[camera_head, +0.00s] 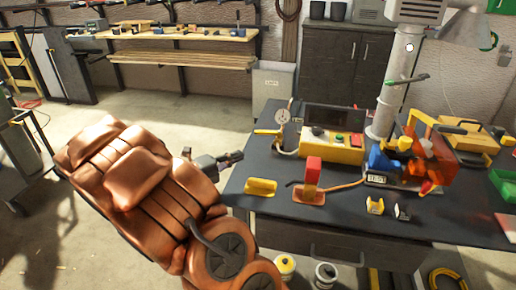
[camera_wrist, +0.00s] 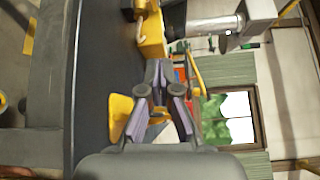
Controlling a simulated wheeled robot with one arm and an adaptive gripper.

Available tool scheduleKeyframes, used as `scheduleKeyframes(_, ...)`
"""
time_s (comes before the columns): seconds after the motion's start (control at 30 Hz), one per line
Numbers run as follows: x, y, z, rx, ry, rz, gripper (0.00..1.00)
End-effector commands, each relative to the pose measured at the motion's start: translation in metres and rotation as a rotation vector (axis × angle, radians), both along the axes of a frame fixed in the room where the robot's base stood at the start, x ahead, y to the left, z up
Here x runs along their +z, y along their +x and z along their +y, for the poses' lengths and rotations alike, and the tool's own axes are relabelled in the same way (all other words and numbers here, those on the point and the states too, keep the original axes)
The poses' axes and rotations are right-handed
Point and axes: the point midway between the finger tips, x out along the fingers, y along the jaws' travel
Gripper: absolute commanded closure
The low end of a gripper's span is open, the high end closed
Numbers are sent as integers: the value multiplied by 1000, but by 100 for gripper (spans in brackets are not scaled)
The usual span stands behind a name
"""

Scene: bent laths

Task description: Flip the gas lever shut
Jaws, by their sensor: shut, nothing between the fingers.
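A yellow lever-like handle (camera_head: 267,131) sticks out to the left beside a round gauge (camera_head: 282,116) at the bench's left back; I take it as the gas lever, but its exact setting is too small to tell. My gripper (camera_head: 236,156) is shut and empty, off the bench's left edge, to the left of and nearer than the handle. In the wrist view the fingertips (camera_wrist: 158,70) meet, with a yellow box (camera_wrist: 153,38) beyond them. The handle is not clear in the wrist view.
The dark workbench (camera_head: 340,218) carries a yellow control box (camera_head: 335,148), a small yellow piece (camera_head: 260,187), a red block (camera_head: 313,170) on an orange plate and an orange-blue machine (camera_head: 430,160). A metal column (camera_head: 388,100) stands behind.

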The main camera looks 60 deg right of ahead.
Motion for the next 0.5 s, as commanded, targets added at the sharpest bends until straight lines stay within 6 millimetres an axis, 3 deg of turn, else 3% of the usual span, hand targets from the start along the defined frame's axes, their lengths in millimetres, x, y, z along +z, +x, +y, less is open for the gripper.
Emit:
scheduleKeyframes(0.03,-9,6,-2,16,-2,45,100)
scheduleKeyframes(0.2,-14,16,-7,45,-4,120,100)
scheduleKeyframes(0.5,-13,7,-38,43,-1,122,100)
